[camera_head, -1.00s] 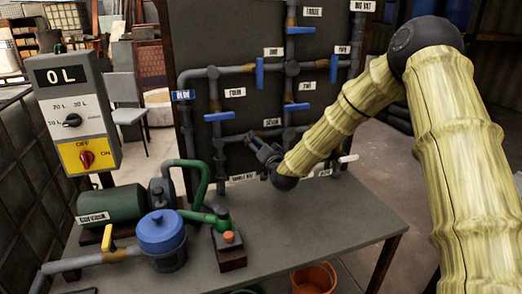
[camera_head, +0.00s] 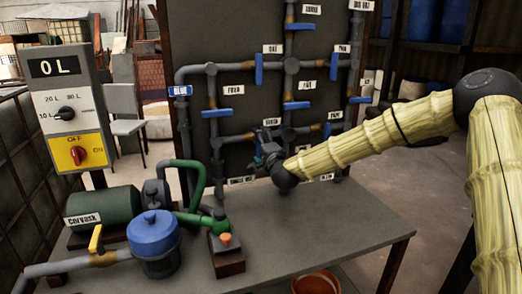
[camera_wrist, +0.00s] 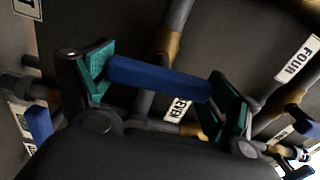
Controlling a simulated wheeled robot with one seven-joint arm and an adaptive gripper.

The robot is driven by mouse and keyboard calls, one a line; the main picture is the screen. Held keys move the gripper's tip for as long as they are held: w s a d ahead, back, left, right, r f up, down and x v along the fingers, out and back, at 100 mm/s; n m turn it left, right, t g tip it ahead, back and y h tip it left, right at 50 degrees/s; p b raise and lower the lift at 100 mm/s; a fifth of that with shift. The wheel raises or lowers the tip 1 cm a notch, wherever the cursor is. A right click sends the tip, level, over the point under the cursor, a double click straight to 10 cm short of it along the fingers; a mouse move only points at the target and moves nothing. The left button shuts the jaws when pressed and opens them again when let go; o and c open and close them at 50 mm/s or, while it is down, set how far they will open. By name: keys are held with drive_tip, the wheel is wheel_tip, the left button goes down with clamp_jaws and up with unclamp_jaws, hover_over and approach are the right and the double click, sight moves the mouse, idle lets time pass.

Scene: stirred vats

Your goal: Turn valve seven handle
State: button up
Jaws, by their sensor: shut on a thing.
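The valve seven handle (camera_wrist: 160,79) is a blue bar in the wrist view, lying across between my gripper's two teal-padded fingers. My gripper (camera_wrist: 166,82) is shut on it, with one pad at each end of the bar. A partly covered label (camera_wrist: 179,108) ending in "EVEN" shows just below the bar on the dark panel. In the head view my gripper (camera_head: 265,148) is at the lower middle of the pipe panel, below a small label (camera_head: 272,122). There the handle is mostly hidden by the gripper.
Other blue valve handles sit close by, including one on the left (camera_head: 218,113) and one above right (camera_head: 297,105). A table (camera_head: 330,220) carries a green pump (camera_head: 104,207) and blue-lidded pot (camera_head: 156,230). A control box (camera_head: 68,110) reads "0 L".

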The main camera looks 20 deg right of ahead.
drive_tip(key=shift+d+m, duration=0.1)
drive_tip(key=shift+m, duration=0.3)
drive_tip(key=o, duration=0.8)
drive_tip(key=s, duration=1.2)
drive_tip(key=shift+d, duration=0.15)
